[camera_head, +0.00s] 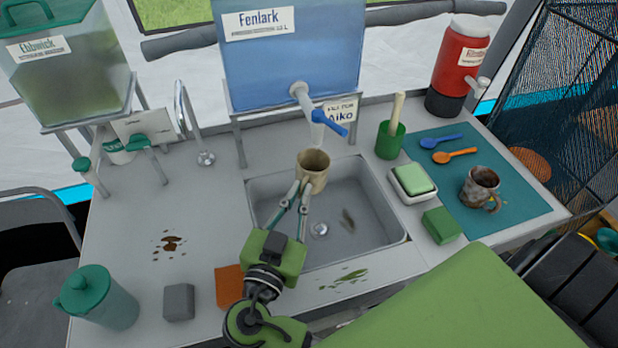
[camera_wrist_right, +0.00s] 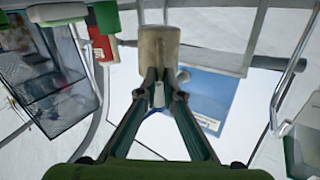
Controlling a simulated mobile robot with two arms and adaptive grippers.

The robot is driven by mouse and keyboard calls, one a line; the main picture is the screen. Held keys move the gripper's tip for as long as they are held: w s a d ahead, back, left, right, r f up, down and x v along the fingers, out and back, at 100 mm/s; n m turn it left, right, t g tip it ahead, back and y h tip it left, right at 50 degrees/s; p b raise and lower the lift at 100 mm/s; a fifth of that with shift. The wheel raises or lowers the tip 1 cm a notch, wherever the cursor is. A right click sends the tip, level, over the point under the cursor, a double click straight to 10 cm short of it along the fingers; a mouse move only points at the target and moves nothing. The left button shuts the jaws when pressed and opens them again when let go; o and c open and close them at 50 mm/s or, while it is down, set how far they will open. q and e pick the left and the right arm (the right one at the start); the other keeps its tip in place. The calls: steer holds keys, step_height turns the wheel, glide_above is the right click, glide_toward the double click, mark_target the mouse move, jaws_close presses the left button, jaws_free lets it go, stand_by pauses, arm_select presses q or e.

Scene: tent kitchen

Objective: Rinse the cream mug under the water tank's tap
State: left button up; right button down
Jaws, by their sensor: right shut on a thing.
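The cream mug (camera_head: 313,171) is held over the back of the sink (camera_head: 375,170), below the tap (camera_head: 306,100) of the blue water tank (camera_head: 290,62). My right gripper (camera_head: 304,190) is shut on the mug from the front, and the mug looks about upright. The tap has a blue lever, and a pale piece hangs down towards the mug; I cannot tell whether it is spout or water. In the right wrist view, the mug (camera_wrist_right: 158,50) sits between the fingertips, with the tank (camera_wrist_right: 205,95) behind. The mug's inside is only partly seen. My left gripper is not in view.
Right of the sink are a green cup (camera_head: 389,141), a soap dish (camera_head: 413,188), a green block (camera_head: 440,225), and a teal mat (camera_head: 520,205) with a stained mug (camera_head: 481,186) and two spoons. Left are a metal faucet (camera_head: 203,150) and a teal jug (camera_head: 100,298).

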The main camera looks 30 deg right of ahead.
steer(key=shift+a, duration=0.15)
steer(key=shift+d+b, duration=0.3)
steer(key=shift+d, duration=0.35)
steer(key=s+b, duration=0.1)
steer(key=s, duration=0.7)
steer(key=shift+d, duration=0.15)
stand_by(0.5)
steer(key=shift+r, duration=0.1)
stand_by(1.1)
steer(key=s+r+p, duration=0.1)
steer(key=s+r, duration=0.3)
steer(key=s, duration=0.1)
steer(key=shift+d, duration=0.15)
